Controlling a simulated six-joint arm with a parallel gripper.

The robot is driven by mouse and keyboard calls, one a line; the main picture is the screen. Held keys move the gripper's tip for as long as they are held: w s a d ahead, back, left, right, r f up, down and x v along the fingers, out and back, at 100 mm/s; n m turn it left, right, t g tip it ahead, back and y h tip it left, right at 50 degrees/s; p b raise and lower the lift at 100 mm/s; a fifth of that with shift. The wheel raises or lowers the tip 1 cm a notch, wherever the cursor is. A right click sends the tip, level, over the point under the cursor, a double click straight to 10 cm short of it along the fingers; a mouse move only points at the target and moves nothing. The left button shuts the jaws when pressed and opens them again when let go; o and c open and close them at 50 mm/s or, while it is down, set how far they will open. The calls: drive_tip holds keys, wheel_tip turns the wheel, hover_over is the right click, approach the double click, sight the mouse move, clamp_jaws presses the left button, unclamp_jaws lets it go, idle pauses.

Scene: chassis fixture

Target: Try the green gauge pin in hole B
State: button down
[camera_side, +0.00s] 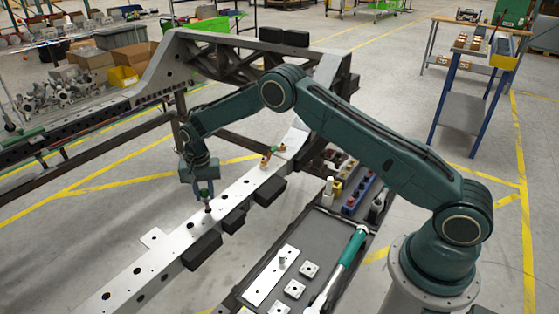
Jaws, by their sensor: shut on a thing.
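My gripper (203,184) points down over the light metal rail (225,194) left of centre. It is shut on a pin with a green top (205,193). The pin stands about upright, and its dark lower end meets the rail's top face in this view. I cannot tell whether it is inside a hole or just above one. Several dark round holes show along the rail, such as one nearer the camera (190,225). No hole letters are readable, so I cannot tell which is hole B.
Brass-coloured fittings (265,162) stand farther up the rail. Dark blocks (202,249) sit along its right side. A dark tray (322,232) holds a green-handled tool (352,247), metal plates (272,278) and coloured pieces. Open floor lies left of the rail.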

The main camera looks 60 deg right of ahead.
drive_tip(key=shift+f, duration=1)
drive_tip(key=c, duration=1.1)
unclamp_jaws()
drive_tip(key=shift+r, duration=0.15)
drive_tip(key=shift+r, duration=4.4)
